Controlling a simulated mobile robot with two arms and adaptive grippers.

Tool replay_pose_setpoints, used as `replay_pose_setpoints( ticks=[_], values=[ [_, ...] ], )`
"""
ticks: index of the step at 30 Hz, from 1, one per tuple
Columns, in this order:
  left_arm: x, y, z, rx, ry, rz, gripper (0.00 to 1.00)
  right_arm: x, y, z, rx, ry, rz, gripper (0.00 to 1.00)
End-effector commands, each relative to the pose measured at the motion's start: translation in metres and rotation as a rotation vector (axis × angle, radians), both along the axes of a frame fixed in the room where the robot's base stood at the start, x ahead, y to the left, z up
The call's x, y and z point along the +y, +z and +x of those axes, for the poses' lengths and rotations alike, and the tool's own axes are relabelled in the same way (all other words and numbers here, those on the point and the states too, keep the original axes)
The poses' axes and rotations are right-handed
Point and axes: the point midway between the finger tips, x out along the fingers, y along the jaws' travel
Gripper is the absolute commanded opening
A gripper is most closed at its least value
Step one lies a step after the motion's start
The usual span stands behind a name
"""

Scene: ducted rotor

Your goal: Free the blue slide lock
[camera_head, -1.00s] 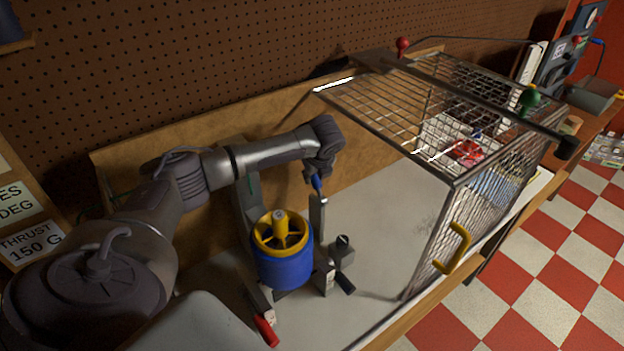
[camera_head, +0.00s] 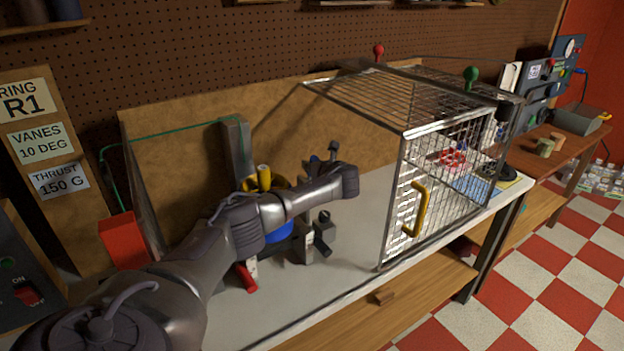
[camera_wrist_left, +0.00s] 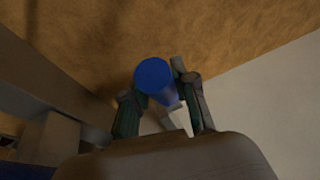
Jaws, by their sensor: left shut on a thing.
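The blue slide lock shows in the left wrist view as a round blue knob (camera_wrist_left: 154,74) between my fingers. The left gripper is shut on the knob, with one finger on each side in the wrist view. The rest of the lock is hidden. My right gripper is out of view.
A wire cage (camera_head: 400,205) with a yellow handle (camera_head: 416,209) stands to the right. A dark bracket (camera_head: 323,232) and a red-tipped lever (camera_head: 245,277) sit beside the rotor. A grey post (camera_head: 236,150) stands behind it. Bare bench lies before the cage.

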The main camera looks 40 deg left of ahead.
Motion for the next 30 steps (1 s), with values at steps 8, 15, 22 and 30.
replay_pose_setpoints(
  ticks=[8, 15, 22, 30],
  values=[
    [-0.002, -0.006, -0.001, -0.035, 0.004, 0.127, 0.0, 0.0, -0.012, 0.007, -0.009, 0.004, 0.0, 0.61],
    [-0.002, -0.007, -0.001, -0.048, 0.004, 0.17, 0.0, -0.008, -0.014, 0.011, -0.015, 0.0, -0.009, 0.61],
    [-0.003, -0.007, -0.001, -0.049, 0.003, 0.176, 0.0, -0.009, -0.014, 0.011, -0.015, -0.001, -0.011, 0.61],
    [-0.003, -0.007, -0.001, -0.048, 0.004, 0.175, 0.42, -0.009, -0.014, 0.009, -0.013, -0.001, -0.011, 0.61]
  ],
)
